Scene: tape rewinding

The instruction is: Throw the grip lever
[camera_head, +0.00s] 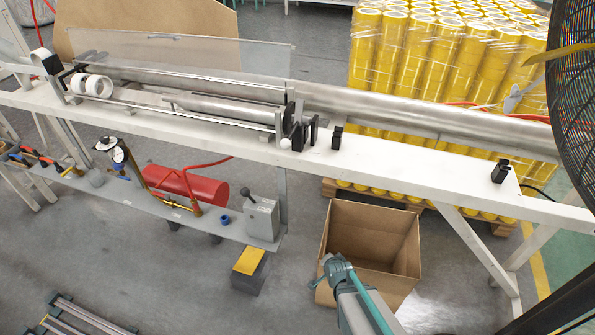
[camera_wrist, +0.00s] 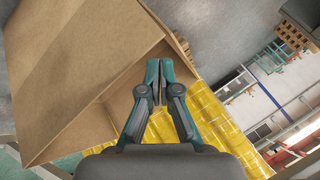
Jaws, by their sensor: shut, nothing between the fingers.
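My gripper (camera_head: 328,272) is over the near left edge of the open cardboard box in the head view, well in front of and below the machine. In the wrist view, my gripper (camera_wrist: 158,72) has its fingers together and holds nothing. The winding machine (camera_head: 222,108) lies along the white bench. A small white ball knob (camera_head: 285,144) sits at its right end by a black disc. A grey control box (camera_head: 262,218) with a short lever stands on the lower shelf. I cannot tell which of these is the grip lever.
The cardboard box (camera_head: 370,232) stands open on the floor; it fills the left of the wrist view (camera_wrist: 70,60). Wrapped yellow rolls (camera_head: 430,60) are stacked behind the bench (camera_head: 420,158). A black fan guard (camera_head: 575,90) is at the right. A red tank (camera_head: 187,185) is below the bench.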

